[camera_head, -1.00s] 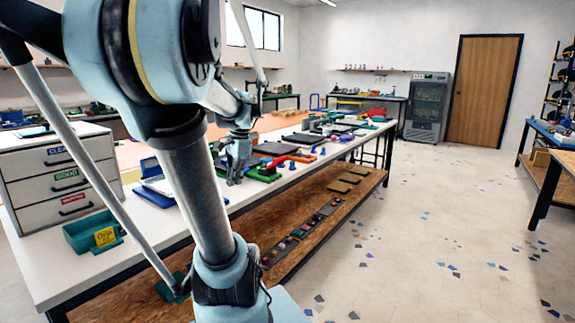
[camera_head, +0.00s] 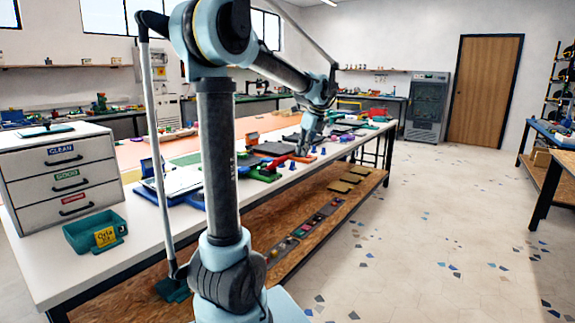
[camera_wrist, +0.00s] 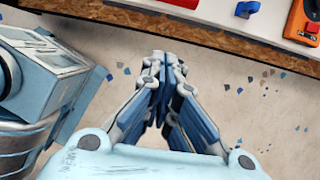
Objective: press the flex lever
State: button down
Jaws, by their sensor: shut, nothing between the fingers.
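My gripper (camera_head: 303,148) is out along the right part of the long white workbench in the head view, close to its front edge. In the wrist view my gripper (camera_wrist: 163,62) has its fingers together with nothing between them, and speckled floor shows behind them. A red-orange lever-like part (camera_head: 280,161) lies on the bench beside a green piece (camera_head: 262,173), just left of my gripper. I cannot tell for sure whether this is the flex lever. At the top right of the wrist view is an orange block with a red part (camera_wrist: 303,22), apart from the fingers and cut off by the frame.
The bench (camera_head: 95,262) holds a grey drawer unit (camera_head: 60,172) and a teal bin (camera_head: 95,232) at left. Small blue pieces (camera_head: 292,165) stand near its front edge; one blue piece (camera_wrist: 246,9) shows in the wrist view. The floor (camera_head: 430,230) on the right is clear.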

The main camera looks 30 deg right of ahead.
jog(key=shift+f, duration=0.1)
jog(key=x, duration=1)
jog(key=shift+w+a+r, duration=0.35)
jog(key=shift+w+r, duration=0.35)
jog(key=shift+w+a+r, duration=0.35)
jog(key=shift+w+r, duration=0.3)
jog(key=shift+w, duration=0.05)
jog(key=shift+d+r, duration=0.1)
jog(key=shift+d, duration=0.05)
